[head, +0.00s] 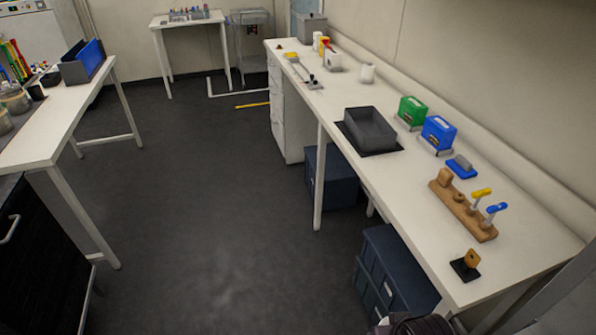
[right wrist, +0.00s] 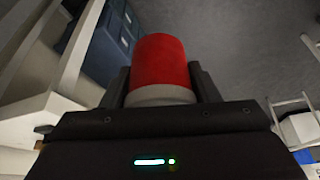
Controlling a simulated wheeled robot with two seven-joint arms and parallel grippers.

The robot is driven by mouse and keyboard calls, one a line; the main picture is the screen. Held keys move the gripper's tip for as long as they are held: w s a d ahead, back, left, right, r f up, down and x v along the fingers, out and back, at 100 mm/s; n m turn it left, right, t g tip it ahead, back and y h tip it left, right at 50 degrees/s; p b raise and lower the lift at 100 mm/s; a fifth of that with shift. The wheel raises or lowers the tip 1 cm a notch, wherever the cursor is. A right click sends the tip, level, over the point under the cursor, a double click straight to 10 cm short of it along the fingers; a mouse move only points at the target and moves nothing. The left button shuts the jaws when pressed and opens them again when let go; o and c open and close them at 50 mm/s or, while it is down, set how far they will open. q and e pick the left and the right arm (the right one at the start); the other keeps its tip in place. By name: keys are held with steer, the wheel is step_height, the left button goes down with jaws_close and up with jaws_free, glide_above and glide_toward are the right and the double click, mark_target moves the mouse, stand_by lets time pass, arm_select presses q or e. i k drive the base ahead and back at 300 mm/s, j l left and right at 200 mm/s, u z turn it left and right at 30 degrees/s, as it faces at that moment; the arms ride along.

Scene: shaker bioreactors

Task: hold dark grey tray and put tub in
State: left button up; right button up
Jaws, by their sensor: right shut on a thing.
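The dark grey tray (head: 370,113) sits open side up on a black mat (head: 350,143) on the long white bench at the right in the head view. It looks empty. In the right wrist view my right gripper (right wrist: 162,85) is shut on a red tub (right wrist: 161,60) with a pale grey band near the jaws. One finger is on each side of it. The tub is held in the air, away from the tray. The dark part at the bottom edge of the head view seems to be my right arm. My left gripper is in neither view.
The long bench (head: 420,215) also bears a green box (head: 412,111), a blue box (head: 438,133), a wooden rack (head: 463,208) and a small wooden block (head: 471,259) on a black pad. Dark blue bins (head: 395,265) stand below it. The floor (head: 215,200) at the middle is clear.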

mark_target(367, 135)
steer(key=i+j+u, duration=0.25)
steer(key=i, duration=0.2)
steer(key=i+j+u, duration=0.25)
steer(key=i, duration=0.2)
steer(key=i+u, duration=0.25)
steer(key=i, duration=0.2)
steer(key=i+j+z, duration=0.1)
steer(key=i+z, duration=0.25)
steer(key=z, duration=0.15)
steer(key=i+j+z, duration=0.2)
steer(key=z, duration=0.3)
steer(key=i+j+z, duration=0.45)
steer(key=k+l, duration=0.05)
steer(key=l, duration=0.05)
